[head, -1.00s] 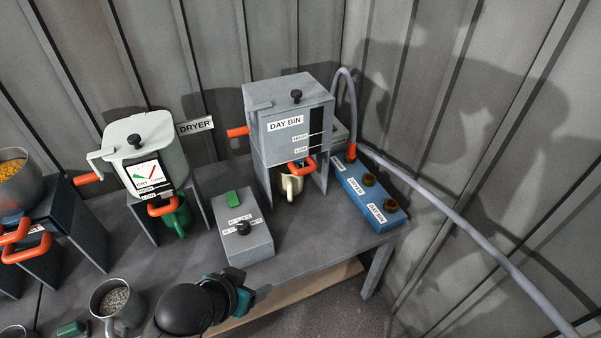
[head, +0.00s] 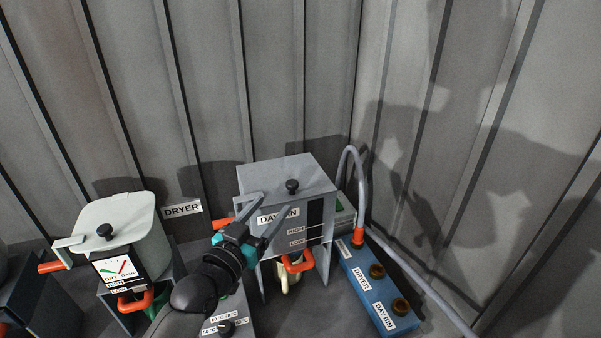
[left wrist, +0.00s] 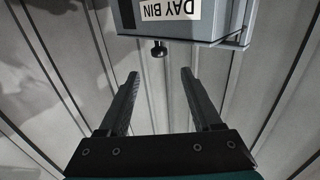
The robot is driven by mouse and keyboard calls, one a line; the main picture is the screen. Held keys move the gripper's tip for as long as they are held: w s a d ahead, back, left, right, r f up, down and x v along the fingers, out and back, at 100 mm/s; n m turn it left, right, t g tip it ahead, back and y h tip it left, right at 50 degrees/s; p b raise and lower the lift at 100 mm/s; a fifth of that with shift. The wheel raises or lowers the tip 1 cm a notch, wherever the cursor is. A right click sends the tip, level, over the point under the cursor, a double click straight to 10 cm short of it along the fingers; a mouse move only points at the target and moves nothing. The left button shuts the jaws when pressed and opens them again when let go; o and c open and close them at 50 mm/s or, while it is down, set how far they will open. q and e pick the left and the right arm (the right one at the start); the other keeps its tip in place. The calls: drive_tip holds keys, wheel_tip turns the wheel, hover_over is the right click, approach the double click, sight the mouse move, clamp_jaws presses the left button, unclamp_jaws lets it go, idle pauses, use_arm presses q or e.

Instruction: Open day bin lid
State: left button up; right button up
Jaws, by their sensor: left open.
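The day bin (head: 283,214) is a grey box on a stand, with a "DAY BIN" label, a dark level window and HIGH and LOW marks. Its flat lid (head: 262,173) is shut and has a black knob (head: 292,186) on top. My left gripper (head: 264,208) is open and empty in front of the bin's upper left front, its fingers pointing up. In the left wrist view the open fingers (left wrist: 160,82) show apart, with the upside-down bin (left wrist: 208,20) and its black knob (left wrist: 159,49) beyond them. My right gripper is not in view.
The dryer (head: 119,238) with its own lid and black knob stands at the left. A blue box (head: 372,290) with two dark knobs is right of the bin. A grey hose (head: 362,190) arches beside the bin. Corrugated walls close off the back and right.

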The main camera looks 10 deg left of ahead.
sight(289, 186)
use_arm(q)
drive_tip(key=w, duration=0.2)
drive_tip(key=w+d, duration=0.1)
drive_tip(key=w, duration=0.4)
drive_tip(key=shift+w+d+b, duration=0.3)
drive_tip(key=shift+w+b, duration=0.1)
drive_tip(key=w, duration=0.4)
drive_tip(key=shift+w+d+b, duration=0.1)
drive_tip(key=shift+d+b, duration=0.3)
drive_tip(key=shift+w+d, duration=0.1)
drive_tip(key=shift+w, duration=0.55)
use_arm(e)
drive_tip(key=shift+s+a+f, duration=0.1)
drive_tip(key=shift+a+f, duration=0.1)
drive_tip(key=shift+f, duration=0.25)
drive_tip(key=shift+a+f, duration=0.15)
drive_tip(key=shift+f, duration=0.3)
use_arm(q)
drive_tip(key=shift+c, duration=0.4)
clamp_jaws()
